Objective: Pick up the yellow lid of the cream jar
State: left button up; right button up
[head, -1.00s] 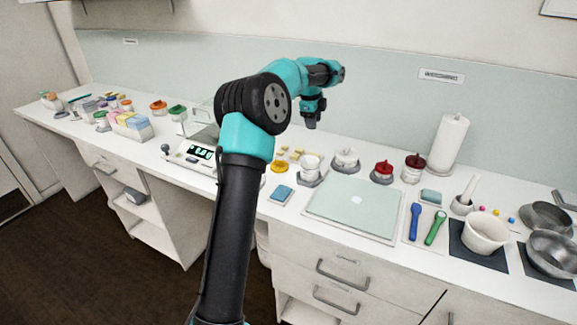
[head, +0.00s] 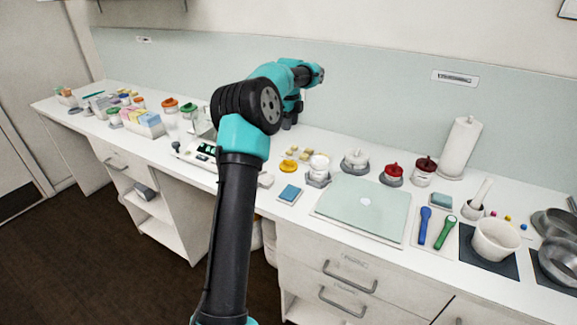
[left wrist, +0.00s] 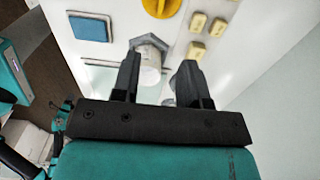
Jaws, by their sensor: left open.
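The yellow lid (head: 289,166) lies flat on the white counter, left of a white jar (head: 319,165) in a grey holder. In the left wrist view the yellow lid (left wrist: 161,6) is cut by the top edge, beyond the fingertips. My left gripper (head: 290,124) is above the counter, behind the lid in the head view. In the left wrist view its fingers (left wrist: 160,58) are apart with nothing gripped; the white jar (left wrist: 150,62) shows below and between them, partly hidden by the left finger. My right gripper is in neither view.
A blue square pad (head: 289,194) lies in front of the lid, and small cream blocks (left wrist: 197,22) lie beside it. A scale (head: 207,150) stands left, partly behind my arm. A red-lidded jar (head: 393,174) and pale green mat (head: 364,203) are to the right.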

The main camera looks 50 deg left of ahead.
pick_arm(q)
send_over(289, 161)
notch_tip(289, 161, down, 12)
jog(key=shift+r, duration=0.2)
jog(key=shift+f, duration=0.1)
jog(key=shift+w+a+f, duration=0.1)
jog(key=shift+a+f, duration=0.05)
jog(key=shift+f, duration=1.1)
jog(key=shift+a+f, duration=0.1)
jog(key=shift+f, duration=1.15)
jog(key=shift+c, duration=0.3)
grip_shut()
